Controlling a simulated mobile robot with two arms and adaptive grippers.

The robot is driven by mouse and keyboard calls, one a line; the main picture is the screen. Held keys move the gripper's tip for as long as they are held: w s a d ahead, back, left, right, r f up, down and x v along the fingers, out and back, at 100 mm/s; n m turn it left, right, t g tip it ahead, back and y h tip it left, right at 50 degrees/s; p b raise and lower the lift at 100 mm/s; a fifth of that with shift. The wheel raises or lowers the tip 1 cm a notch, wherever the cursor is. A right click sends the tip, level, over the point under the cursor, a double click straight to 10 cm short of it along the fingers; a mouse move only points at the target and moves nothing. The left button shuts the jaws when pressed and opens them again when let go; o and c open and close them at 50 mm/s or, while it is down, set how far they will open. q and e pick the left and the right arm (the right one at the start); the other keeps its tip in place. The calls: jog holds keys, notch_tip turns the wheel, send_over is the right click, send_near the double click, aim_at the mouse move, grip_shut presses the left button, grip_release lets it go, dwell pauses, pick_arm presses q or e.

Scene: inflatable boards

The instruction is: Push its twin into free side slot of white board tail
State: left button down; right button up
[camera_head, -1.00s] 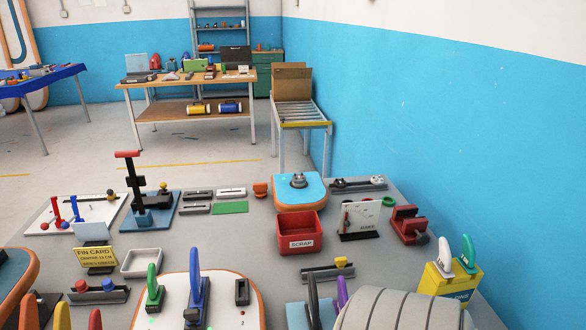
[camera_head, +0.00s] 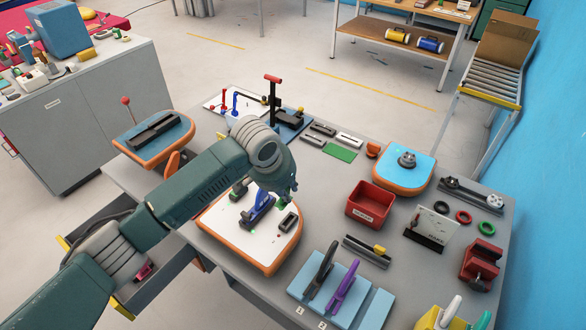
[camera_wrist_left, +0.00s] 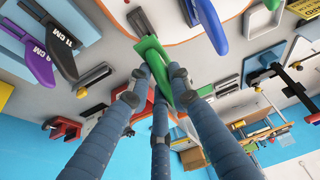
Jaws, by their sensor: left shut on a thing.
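The white board tail (camera_head: 222,222) has an orange rim and lies on the grey bench. A blue centre fin (camera_head: 258,210) stands on it. A green side fin (camera_head: 240,188) stands in the slot left of it, partly hidden by my arm. The free side slot, a dark box (camera_head: 287,222), is on the right. My left gripper (camera_head: 286,196) is above the board near this slot, shut on a second green fin (camera_head: 281,204). In the left wrist view the held fin (camera_wrist_left: 152,50) sits between the fingers, its far end close to the dark slot (camera_wrist_left: 140,22); contact cannot be told.
A blue stand with black and purple fins (camera_head: 340,290) is at the bench front. A red scrap bin (camera_head: 371,203) stands right of the board, with a grey rail (camera_head: 367,252) before it. A blue-topped orange board (camera_head: 405,170) is behind the bin.

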pick_arm(q)
jog(key=shift+w+d, duration=0.15)
jog(key=shift+d, duration=0.2)
jog(key=shift+d+f+m, duration=0.1)
jog(key=shift+m, duration=0.2)
jog(key=shift+d, duration=0.2)
jog(key=shift+f, duration=0.15)
notch_tip(320, 180, down, 4)
jog(key=shift+f+b, duration=0.25)
jog(key=shift+b, duration=0.65)
jog(key=shift+f, duration=0.6)
pick_arm(e)
jog(key=shift+s+f, duration=0.65)
jog(key=shift+f, duration=0.05)
